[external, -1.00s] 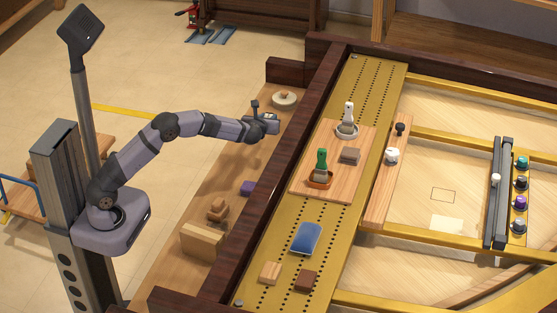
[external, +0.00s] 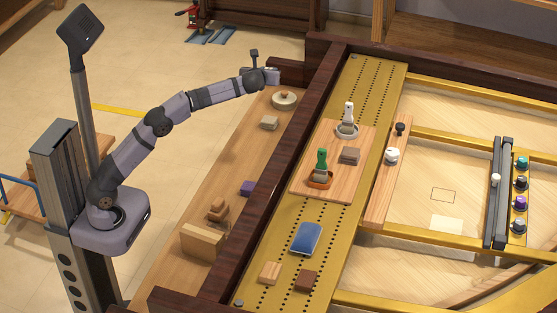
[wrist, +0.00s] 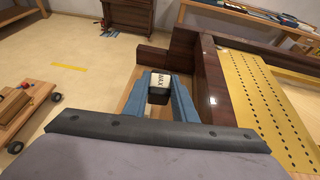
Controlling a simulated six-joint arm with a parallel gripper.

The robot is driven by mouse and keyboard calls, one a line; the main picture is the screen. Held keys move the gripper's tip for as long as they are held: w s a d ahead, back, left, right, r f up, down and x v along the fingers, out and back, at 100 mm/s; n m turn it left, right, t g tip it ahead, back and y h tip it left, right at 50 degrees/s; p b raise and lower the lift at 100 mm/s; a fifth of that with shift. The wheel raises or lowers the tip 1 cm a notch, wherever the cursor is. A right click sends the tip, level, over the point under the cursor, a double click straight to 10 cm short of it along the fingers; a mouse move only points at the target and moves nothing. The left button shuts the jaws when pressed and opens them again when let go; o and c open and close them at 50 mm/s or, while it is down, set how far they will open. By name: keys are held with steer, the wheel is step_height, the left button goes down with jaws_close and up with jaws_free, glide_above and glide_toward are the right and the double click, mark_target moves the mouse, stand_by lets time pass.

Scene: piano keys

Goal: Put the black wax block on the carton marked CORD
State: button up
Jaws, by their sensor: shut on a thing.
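My gripper (external: 272,76) is raised at the far end of the long wooden shelf, near the dark wood block at its back end. In the wrist view, the two blue fingers (wrist: 160,96) are shut on a black block (wrist: 159,97) with a white lettered label, which I take for the black wax block. In the external view I cannot make out the held block. No carton reading CORD can be picked out. A small tan block (external: 269,123) and a larger tan box (external: 203,241) sit on the shelf, with no lettering I can read.

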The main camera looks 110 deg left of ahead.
steer(key=w+d+f+p, duration=0.15)
steer(key=w+d, duration=0.25)
steer(key=d, duration=0.7)
steer(key=w+d+f+p, duration=0.15)
steer(key=w+d, duration=0.25)
steer(key=d, duration=0.6)
steer(key=w+d+f+p, duration=0.1)
steer(key=w+d+p, duration=0.25)
steer(key=d, duration=0.75)
steer(key=s+d+r+p, duration=0.1)
steer(key=s+d+p, duration=0.1)
steer(key=s+d, duration=0.5)
steer(key=s+d+r+m+t+p, duration=0.1)
steer(key=s+d+r+p, duration=0.1)
steer(key=d, duration=0.8)
steer(key=s+d+r+p, duration=0.1)
steer(key=s+d, duration=0.4)
steer(key=d, duration=0.4)
glide_above(200, 235)
step_height(200, 235, down, 10)
steer(key=shift+a+f, duration=0.1)
steer(key=shift+f, duration=5.4)
steer(key=o, duration=1)
steer(key=shift+f, duration=0.15)
